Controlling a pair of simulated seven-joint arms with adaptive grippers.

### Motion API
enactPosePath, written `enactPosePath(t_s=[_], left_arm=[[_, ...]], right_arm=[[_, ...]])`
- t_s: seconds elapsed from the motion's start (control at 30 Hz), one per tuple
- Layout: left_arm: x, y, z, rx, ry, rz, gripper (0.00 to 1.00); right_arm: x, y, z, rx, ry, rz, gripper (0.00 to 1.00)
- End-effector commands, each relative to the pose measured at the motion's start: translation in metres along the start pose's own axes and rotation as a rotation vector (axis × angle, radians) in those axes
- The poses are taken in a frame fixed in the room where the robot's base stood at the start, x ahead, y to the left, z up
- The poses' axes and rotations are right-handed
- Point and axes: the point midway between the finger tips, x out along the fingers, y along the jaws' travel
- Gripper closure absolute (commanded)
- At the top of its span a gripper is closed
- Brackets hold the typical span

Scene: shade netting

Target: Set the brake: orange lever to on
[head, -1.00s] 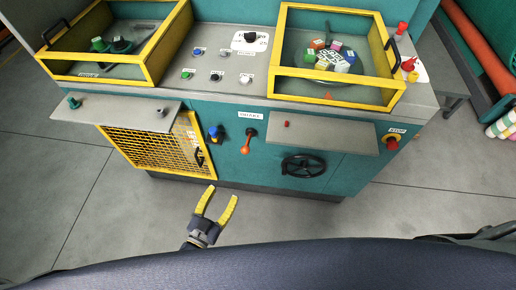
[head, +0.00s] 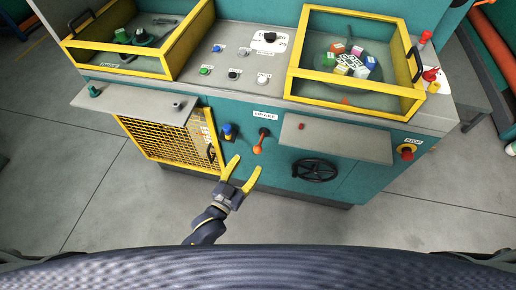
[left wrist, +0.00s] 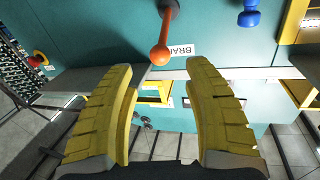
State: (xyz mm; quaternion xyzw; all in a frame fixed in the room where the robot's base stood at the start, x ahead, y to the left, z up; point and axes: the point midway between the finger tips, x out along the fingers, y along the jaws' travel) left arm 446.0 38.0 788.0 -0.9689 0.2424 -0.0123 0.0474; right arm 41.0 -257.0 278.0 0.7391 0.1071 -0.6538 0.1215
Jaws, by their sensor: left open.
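The orange brake lever (head: 259,141) is on the teal front panel of the machine, just below the white brake label (head: 265,115). It hangs down from a dark pivot, its orange knob at the lower end. In the left wrist view the orange knob (left wrist: 160,54) shows ahead of the fingers, with part of the label (left wrist: 180,50) behind it. My left gripper (head: 243,170) is open and empty, with its yellow fingers below the lever and apart from it. In the left wrist view the fingers (left wrist: 165,85) are spread, with nothing between them. My right gripper is not in view.
A blue knob (head: 228,131) sits left of the lever, beside a yellow mesh guard (head: 170,142). A grey shelf (head: 340,140) juts out to the right, above a black handwheel (head: 315,170). A red stop button (head: 407,153) is at far right.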

Motion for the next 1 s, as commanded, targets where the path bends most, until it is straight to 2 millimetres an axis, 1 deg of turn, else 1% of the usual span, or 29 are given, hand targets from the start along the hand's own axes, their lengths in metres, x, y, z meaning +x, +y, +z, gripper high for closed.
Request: enactPosePath(t_s=[0.03,0.2,0.33,0.5,0.73,1.0], left_arm=[[0.011,0.0,-0.001,-0.001,0.002,-0.001,0.49],[0.039,0.0,0.0,-0.001,0.001,-0.001,0.49],[0.056,0.0,-0.001,-0.001,0.001,-0.001,0.49],[0.071,0.0,0.0,-0.001,0.0,0.0,0.49],[0.079,0.0,0.001,0.0,-0.001,0.0,0.49],[0.08,0.0,0.001,0.0,-0.001,0.0,0.49]], right_arm=[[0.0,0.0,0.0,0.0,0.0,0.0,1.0],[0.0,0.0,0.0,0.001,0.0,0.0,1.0],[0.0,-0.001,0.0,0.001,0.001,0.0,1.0],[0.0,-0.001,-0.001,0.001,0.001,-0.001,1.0],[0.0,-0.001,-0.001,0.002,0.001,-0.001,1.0],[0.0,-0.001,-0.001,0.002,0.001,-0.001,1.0]])
